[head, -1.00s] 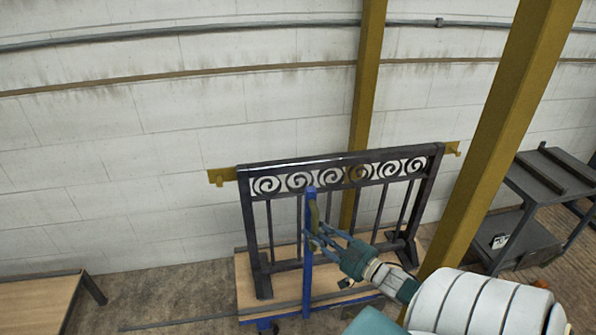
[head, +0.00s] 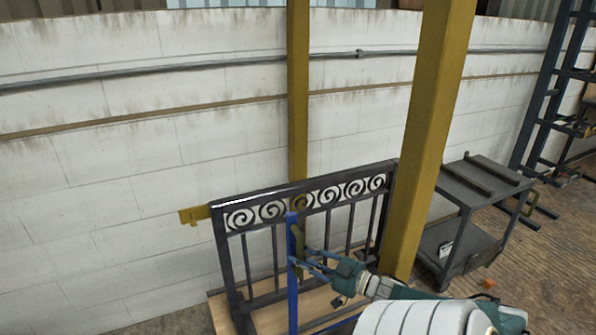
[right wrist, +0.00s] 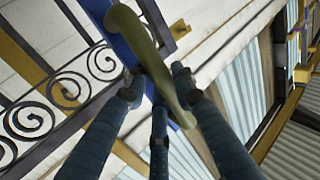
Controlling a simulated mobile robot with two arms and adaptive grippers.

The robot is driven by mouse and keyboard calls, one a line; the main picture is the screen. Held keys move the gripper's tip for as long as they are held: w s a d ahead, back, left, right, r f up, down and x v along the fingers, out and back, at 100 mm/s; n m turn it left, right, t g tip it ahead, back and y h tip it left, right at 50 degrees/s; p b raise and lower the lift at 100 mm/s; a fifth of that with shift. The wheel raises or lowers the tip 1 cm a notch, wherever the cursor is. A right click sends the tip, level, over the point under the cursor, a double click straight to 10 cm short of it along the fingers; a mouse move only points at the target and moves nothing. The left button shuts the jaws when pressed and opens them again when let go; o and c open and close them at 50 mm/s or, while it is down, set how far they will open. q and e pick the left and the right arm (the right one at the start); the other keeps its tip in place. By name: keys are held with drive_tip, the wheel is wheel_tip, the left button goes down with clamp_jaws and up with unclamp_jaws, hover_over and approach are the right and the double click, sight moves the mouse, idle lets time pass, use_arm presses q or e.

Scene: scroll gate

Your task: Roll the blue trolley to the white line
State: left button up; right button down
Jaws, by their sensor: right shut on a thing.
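The blue trolley shows in the head view as an upright blue post (head: 292,275) and a wooden deck (head: 268,317), cut off by the bottom edge. It carries a dark metal gate (head: 222,254) with a band of white-backed scrolls. An olive handle (head: 299,238) is fixed to the post. My right gripper (head: 306,263) is shut on this handle. In the right wrist view, its fingers (right wrist: 158,95) close around the olive handle (right wrist: 150,55), with the scrolls at left. I see no white line on the floor. My left gripper is not in view.
A thick yellow column (head: 425,140) stands close to the gate's right end. A thinner yellow column (head: 298,90) rises behind the gate, before a white block wall (head: 150,180). A dark shelf cart (head: 465,215) stands at right. Bare floor (head: 515,260) shows right of it.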

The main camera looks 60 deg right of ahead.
drive_tip(key=shift+d, duration=0.15)
drive_tip(key=c, duration=1.4)
unclamp_jaws()
drive_tip(key=shift+s+d, duration=0.1)
drive_tip(key=shift+c, duration=0.2)
drive_tip(key=s, duration=1.2)
